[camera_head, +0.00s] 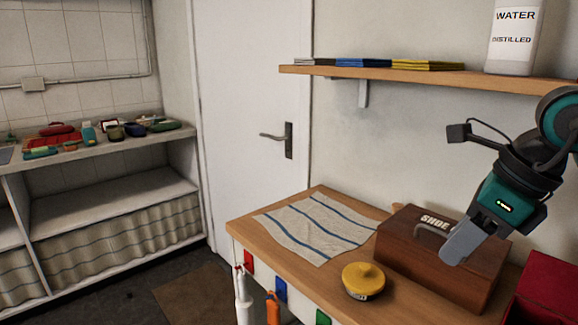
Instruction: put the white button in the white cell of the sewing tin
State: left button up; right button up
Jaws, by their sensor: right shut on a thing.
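My right gripper (455,252) reaches in from the right and points down in front of the brown box (480,277) lettered SHOE. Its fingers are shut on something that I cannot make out. They overlap the right end of the box's grey handle (430,228), and I cannot tell whether they touch it. I see no white button and no open sewing tin with cells. My left gripper is not in view.
A striped cloth (315,228) and a round yellow-topped container (363,278) lie on the wooden counter (255,228). A red box (548,292) is at lower right. A wall shelf (430,77) holds booklets and a water bottle (513,38). A door (235,120) stands behind.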

jog(key=a+f+n+g+h, duration=0.1)
jog(key=f+n, duration=0.3)
jog(key=n, duration=0.4)
jog(key=a+f+n+g+h+p, duration=0.1)
jog(key=f+n+g, duration=0.3)
jog(key=n, duration=0.5)
jog(key=a+f+n+g+h+p, duration=0.1)
jog(key=a+f+n+g, duration=0.1)
jog(key=f+n, duration=0.3)
jog(key=shift+s+a+n, duration=0.2)
jog(key=shift+a+n, duration=0.1)
jog(key=shift+n, duration=0.7)
jog(key=shift+s+a+n, duration=0.15)
jog(key=shift+a+n, duration=0.15)
jog(key=shift+n, duration=0.7)
jog(key=shift+d+f+n, duration=0.15)
jog(key=shift+f+n, duration=0.15)
